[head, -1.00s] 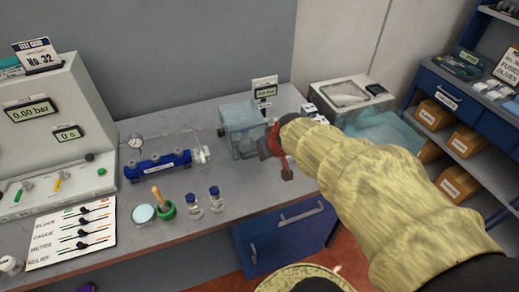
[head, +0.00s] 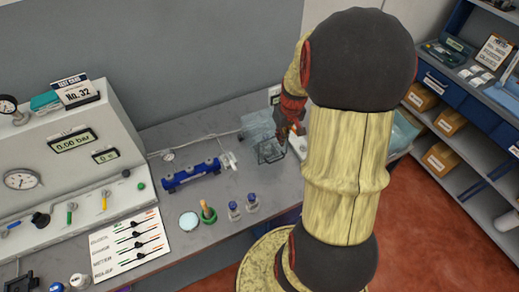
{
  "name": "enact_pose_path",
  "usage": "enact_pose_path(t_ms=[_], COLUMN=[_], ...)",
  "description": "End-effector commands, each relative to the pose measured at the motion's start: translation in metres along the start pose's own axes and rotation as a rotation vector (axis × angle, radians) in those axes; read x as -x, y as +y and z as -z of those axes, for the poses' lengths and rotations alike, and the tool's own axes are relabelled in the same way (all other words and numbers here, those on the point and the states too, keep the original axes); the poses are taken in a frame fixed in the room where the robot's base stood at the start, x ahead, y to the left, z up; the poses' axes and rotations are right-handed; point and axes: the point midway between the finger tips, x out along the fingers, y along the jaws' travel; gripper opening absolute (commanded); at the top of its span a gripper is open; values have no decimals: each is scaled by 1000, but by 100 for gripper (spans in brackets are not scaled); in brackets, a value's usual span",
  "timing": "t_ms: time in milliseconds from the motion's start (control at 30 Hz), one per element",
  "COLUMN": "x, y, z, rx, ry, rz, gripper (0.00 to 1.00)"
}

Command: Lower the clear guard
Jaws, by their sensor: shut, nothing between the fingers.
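The clear guard (head: 257,124) is a see-through, faintly blue panel at the back of the bench, right of the blue manifold. Just in front and below it is a dark-edged frame or holder (head: 270,151); I cannot tell whether the two are joined, or the guard's exact tilt. My gripper (head: 296,131), red with dark fingers, is shut and empty at the right of the guard and frame. It looks close to them, but contact cannot be made out. My large arm hides the bench to the right.
The blue manifold (head: 191,175) lies on the bench with a thin pipe behind it. Two small blue-capped bottles (head: 243,207), a green mortar (head: 208,213) and a round pale dish (head: 188,222) stand in front. A sloped grey console (head: 60,150) fills the left. Shelves (head: 480,150) stand right.

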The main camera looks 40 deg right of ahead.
Motion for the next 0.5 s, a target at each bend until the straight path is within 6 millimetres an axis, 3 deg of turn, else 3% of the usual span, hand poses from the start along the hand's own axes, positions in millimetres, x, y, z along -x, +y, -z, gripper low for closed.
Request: enact_pose_path(t_ms=[267,500], x=[-8,-48], y=[-2,-2], z=[-6,-8], rx=[45,45], ry=[-27,-30], rz=[6,8], gripper=[0,0])
